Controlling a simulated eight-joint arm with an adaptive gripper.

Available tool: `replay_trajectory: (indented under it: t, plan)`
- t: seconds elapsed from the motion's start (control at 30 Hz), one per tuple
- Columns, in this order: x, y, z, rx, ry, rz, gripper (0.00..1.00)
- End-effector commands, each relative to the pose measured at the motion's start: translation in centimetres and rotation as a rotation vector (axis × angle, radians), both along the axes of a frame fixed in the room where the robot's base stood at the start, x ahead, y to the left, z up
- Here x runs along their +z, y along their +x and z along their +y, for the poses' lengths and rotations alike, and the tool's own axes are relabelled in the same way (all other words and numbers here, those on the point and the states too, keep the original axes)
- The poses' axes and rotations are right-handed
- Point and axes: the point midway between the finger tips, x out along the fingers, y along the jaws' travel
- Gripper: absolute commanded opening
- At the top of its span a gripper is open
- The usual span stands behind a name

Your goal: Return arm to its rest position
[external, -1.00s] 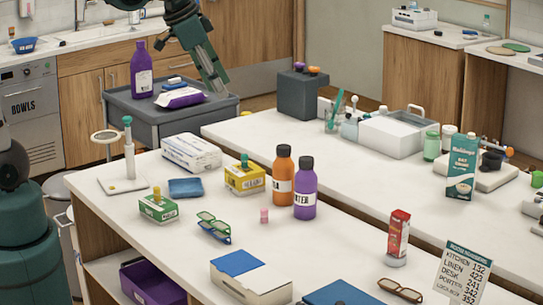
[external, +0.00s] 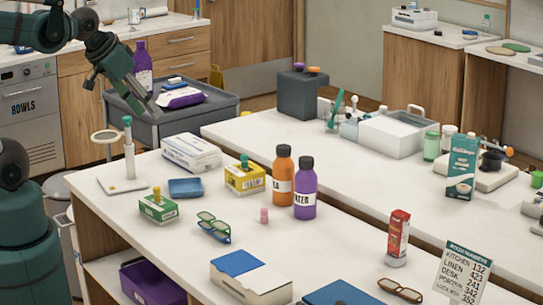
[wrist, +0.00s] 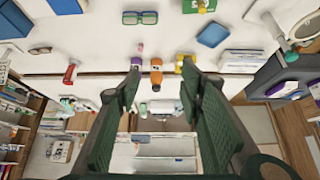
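My gripper (external: 145,110) hangs in front of the grey cart at the upper left, pointing down and to the right, above the far end of the table. Nothing is held in it. In the wrist view my gripper (wrist: 160,68) shows two green fingers set apart, with open space between them. My arm reaches in from the left edge and bends down at the wrist.
The cart (external: 190,122) carries a purple bottle (external: 143,68) and a purple-white pack (external: 181,97). Below my gripper, a white box (external: 191,152) and a stand (external: 129,150) are on the table (external: 340,215). Orange (external: 283,170) and purple (external: 305,195) bottles stand mid-table.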

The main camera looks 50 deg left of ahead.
Motion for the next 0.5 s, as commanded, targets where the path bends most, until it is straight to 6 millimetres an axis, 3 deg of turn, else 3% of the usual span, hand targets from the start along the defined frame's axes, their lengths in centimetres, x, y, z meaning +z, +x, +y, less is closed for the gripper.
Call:
replay_trajectory:
  t: [0.17, 0.5]
  plan:
    - [-0.63, -0.95, 0.47, 0.027, -0.009, -0.010, 0.38]
    - [-0.67, -1.02, 0.53, 0.030, -0.011, -0.012, 0.38]
